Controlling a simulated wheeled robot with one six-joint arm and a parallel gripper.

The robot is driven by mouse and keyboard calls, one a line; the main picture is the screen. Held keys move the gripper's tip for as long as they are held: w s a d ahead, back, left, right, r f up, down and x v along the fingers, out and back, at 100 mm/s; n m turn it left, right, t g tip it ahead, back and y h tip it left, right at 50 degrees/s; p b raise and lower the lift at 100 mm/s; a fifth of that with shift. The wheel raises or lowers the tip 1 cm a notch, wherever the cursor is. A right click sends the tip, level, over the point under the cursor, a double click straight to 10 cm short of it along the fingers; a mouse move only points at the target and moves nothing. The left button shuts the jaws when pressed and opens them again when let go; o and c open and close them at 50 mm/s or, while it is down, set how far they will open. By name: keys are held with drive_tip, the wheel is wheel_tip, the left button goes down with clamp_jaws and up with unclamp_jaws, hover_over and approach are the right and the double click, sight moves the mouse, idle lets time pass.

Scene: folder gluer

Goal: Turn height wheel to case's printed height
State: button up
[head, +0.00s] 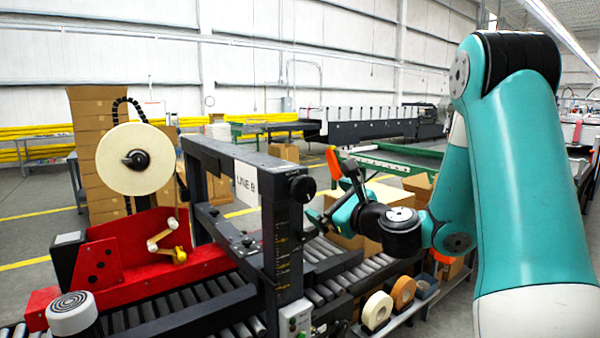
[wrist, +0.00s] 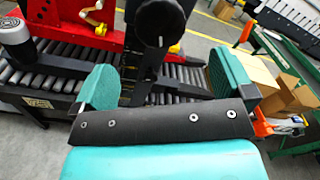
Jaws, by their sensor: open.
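The height wheel is a round black knob (head: 302,188) at the top of the dark post of the case sealer. It also shows at the top of the wrist view (wrist: 157,22). A scale with small yellowish marks (head: 282,235) runs down the post below the knob; its figures are too small to read. My gripper (head: 326,192) is open and empty, just right of the knob in the head view. In the wrist view, its teal fingers (wrist: 165,85) are spread wide, with the knob beyond them and no contact visible. No printed height is legible on any case.
The sealer's crossbeam carries a "LINE 8" sign (head: 246,183). A red tape head (head: 130,250) with a large tape roll (head: 136,158) stands left. A roller conveyor (head: 185,305) runs below. Cardboard boxes (wrist: 292,95) lie right, and tape rolls (head: 377,310) sit on a low shelf.

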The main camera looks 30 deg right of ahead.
sight(306, 190)
drive_tip(key=w+p, duration=0.6)
drive_tip(key=w, duration=0.4)
drive_tip(key=shift+w+r, duration=0.2)
drive_tip(key=shift+w+f, duration=0.2)
drive_tip(key=shift+w, duration=0.4)
drive_tip(key=c, duration=0.9)
